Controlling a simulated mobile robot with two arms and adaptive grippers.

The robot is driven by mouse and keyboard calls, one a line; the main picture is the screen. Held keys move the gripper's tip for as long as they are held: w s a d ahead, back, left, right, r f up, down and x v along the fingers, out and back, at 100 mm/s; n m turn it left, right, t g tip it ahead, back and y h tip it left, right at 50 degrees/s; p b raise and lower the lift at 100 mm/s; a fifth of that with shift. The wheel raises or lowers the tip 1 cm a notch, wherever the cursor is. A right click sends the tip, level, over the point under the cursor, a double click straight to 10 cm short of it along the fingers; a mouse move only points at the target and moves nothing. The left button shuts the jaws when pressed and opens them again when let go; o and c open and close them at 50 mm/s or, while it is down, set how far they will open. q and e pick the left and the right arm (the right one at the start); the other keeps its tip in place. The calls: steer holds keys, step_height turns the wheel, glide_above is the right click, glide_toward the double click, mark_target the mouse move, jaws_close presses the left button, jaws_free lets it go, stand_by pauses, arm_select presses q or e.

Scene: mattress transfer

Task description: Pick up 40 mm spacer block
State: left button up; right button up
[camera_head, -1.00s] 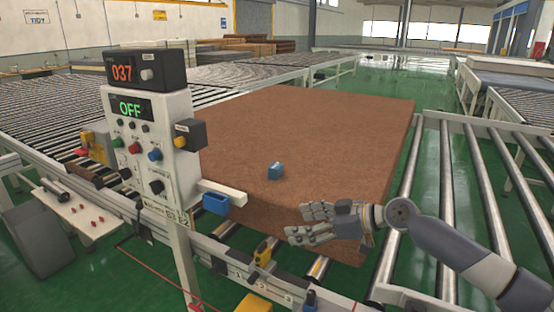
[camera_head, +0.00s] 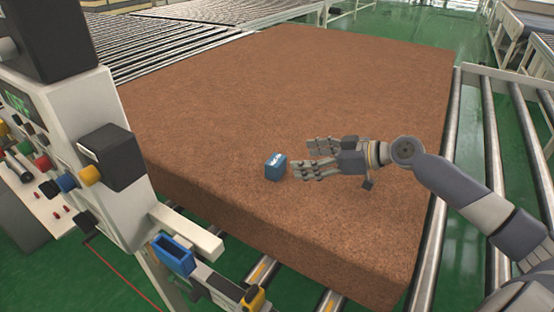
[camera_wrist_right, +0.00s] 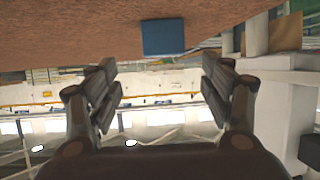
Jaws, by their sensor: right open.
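The small blue spacer block (camera_head: 275,168) sits on top of the brown mattress (camera_head: 300,80), near its front edge. It also shows in the right wrist view (camera_wrist_right: 163,37), ahead of the fingers and centred between them. My right gripper (camera_head: 300,159) is open and empty over the mattress, just right of the block, with its fingertips pointing left at it. In the right wrist view both fingers (camera_wrist_right: 163,72) are spread apart, with a gap between them and the block. My left gripper is not in view.
A white control box (camera_head: 75,140) with buttons and a black side unit stands at the left. A blue open holder (camera_head: 173,253) is fixed at the conveyor's front rail. Bare rollers (camera_head: 490,150) lie to the right. The mattress top behind the block is clear.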

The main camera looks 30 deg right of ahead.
mark_target(278, 160)
steer(key=p+x, duration=0.1)
steer(key=x, duration=0.2)
steer(key=shift+w+a, duration=0.25)
steer(key=shift+w+a+f, duration=0.1)
steer(key=shift+w, duration=0.15)
steer(key=shift+w+a+f, duration=0.1)
steer(key=shift+a, duration=0.1)
steer(key=shift+w+a+p, duration=0.2)
steer(key=shift+p, duration=0.2)
steer(key=p+x, duration=0.2)
steer(key=x, duration=0.2)
steer(key=shift+a+f, duration=0.1)
steer(key=shift+w+a+f, duration=0.15)
steer(key=shift+f, duration=0.05)
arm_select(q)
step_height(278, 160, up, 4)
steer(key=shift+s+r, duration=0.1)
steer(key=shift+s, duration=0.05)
arm_select(e)
steer(key=shift+c, duration=0.3)
